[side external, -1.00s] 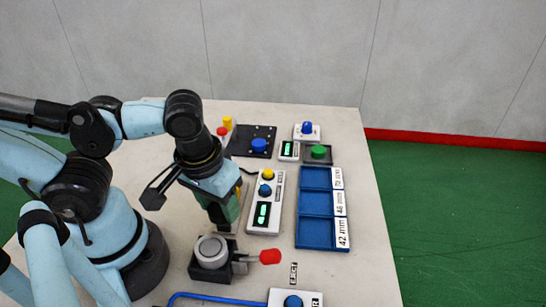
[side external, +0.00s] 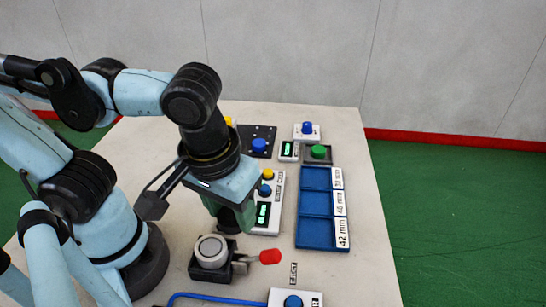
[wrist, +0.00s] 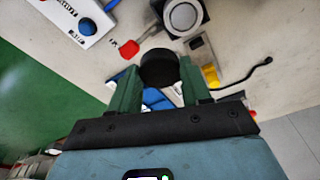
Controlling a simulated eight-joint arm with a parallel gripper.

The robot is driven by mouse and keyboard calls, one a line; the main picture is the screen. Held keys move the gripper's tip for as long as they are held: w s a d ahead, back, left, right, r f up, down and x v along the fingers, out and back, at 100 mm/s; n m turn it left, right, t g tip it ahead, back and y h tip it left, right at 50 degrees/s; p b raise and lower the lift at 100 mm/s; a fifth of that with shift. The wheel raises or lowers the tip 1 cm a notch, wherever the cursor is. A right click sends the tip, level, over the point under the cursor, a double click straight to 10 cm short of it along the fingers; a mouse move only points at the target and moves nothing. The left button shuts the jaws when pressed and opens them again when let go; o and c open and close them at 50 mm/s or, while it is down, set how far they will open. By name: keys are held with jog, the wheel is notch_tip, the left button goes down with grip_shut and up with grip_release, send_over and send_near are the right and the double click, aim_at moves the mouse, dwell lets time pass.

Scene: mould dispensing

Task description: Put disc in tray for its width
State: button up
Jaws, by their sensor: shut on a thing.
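My gripper (wrist: 159,85) is shut on a dark round disc (wrist: 159,68) in the wrist view, held between its two green fingers. The blue tray (side external: 322,249) lies to the right with three compartments in a row, which look empty. The label at its near end reads 42 mm (side external: 342,234); the middle one looks like 46 mm (side external: 340,203) and the far one (side external: 337,178) is too small to read surely.
The mould has a lever with a red knob (side external: 270,257). A white panel (side external: 276,218) with a display and buttons stands between gripper and tray. A box with a blue button (side external: 293,301) is at the front. A green button (side external: 318,151) stands beyond the tray.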

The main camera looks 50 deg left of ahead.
jog(key=w+d, duration=0.1)
jog(key=w, duration=0.9)
send_over(316, 202)
notch_tip(316, 202, down, 4)
jog(key=shift+s+d+f, duration=0.1)
jog(key=shift+s+f, duration=0.05)
jog(key=shift+f, duration=1.85)
jog(key=shift+s+d+f, duration=0.1)
jog(key=shift+s+f, duration=0.05)
jog(key=shift+f, duration=1.8)
jog(key=shift+f, duration=0.25)
jog(key=o, duration=1)
jog(key=shift+o, duration=0.5)
notch_tip(316, 202, up, 7)
jog(key=s+a+r+m+t, duration=0.4)
jog(key=s+a+r+t, duration=0.1)
jog(key=s+a, duration=0.4)
jog(key=shift+s+a+r+m+t+h, duration=0.15)
jog(key=shift+a+r+m+t+h, duration=0.25)
jog(key=shift+a, duration=0.6)
